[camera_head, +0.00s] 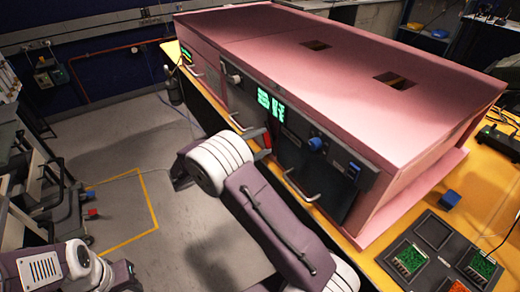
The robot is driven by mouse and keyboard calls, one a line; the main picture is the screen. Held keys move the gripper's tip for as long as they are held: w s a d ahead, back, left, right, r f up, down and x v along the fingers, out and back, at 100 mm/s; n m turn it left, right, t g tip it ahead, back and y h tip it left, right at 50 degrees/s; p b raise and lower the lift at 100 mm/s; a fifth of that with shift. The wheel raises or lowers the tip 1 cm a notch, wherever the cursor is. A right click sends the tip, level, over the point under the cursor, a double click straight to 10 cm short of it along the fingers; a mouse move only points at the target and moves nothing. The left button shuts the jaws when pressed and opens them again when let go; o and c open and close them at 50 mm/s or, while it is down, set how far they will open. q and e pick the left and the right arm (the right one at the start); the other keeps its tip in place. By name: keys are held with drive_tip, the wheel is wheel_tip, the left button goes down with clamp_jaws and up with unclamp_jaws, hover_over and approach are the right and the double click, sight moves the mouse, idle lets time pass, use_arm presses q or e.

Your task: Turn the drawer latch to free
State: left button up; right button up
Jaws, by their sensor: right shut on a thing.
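The pink foam enclosure (330,50) stands on a yellow table, with dark panels along its front face. The front has a left pull handle (241,123), a right pull handle (300,190), a pale knob (233,79) and a blue knob (317,144). My right gripper (258,143) is at the front between the two handles, mostly hidden by my right wrist. A small red part (266,151) shows there; I cannot tell whether it is the latch. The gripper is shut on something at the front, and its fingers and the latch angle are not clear. My left gripper is not in view.
The enclosure top has two square openings. Carts stand at the left; the grey floor (150,140) between is mostly clear.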

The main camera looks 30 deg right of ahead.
drive_tip(key=m+b, duration=0.3)
drive_tip(key=shift+f+m+b, duration=0.25)
drive_tip(key=shift+m+b, duration=0.15)
drive_tip(key=shift+r+m+b, duration=0.1)
drive_tip(key=shift+m+b, duration=0.65)
drive_tip(key=shift+m, duration=0.05)
drive_tip(key=o, duration=1.4)
drive_tip(key=shift+r, duration=0.1)
drive_tip(key=a, duration=0.9)
drive_tip(key=shift+s, duration=0.4)
